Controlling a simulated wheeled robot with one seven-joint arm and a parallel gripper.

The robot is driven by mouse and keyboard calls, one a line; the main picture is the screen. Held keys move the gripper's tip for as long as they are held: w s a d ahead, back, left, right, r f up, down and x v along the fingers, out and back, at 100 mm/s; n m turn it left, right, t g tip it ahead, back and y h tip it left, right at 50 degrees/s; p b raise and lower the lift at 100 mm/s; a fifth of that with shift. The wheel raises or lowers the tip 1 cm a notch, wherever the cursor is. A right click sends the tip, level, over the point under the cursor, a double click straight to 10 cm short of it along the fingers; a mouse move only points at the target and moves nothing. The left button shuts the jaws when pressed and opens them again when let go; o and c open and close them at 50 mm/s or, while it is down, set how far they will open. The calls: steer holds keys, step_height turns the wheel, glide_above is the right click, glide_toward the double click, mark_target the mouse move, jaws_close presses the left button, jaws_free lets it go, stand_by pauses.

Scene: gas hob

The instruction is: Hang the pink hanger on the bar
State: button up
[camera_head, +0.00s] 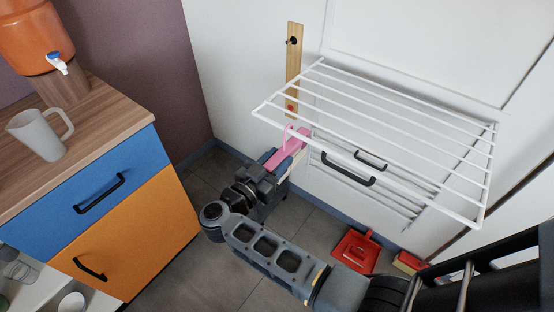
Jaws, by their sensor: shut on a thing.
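The pink hanger (289,134) shows as a thin loop of a hook above a wider pink part. My gripper (290,157) is shut on the hanger, at the left end of the white rack, near its front left part. Part of the hanger is hidden behind my gripper's fingers.
A wooden strip with a dark peg (293,62) is on the wall. A cabinet with blue and orange drawers (105,190) stands at left, bearing a mug (37,134) and an orange dispenser (35,35). A red dustpan (356,250) lies on the floor.

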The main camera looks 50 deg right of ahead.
steer(key=o, duration=1.2)
steer(key=shift+s+a+b, duration=0.1)
steer(key=shift+a+b, duration=0.45)
steer(key=shift+a, duration=3.35)
steer(key=shift+a, duration=0.1)
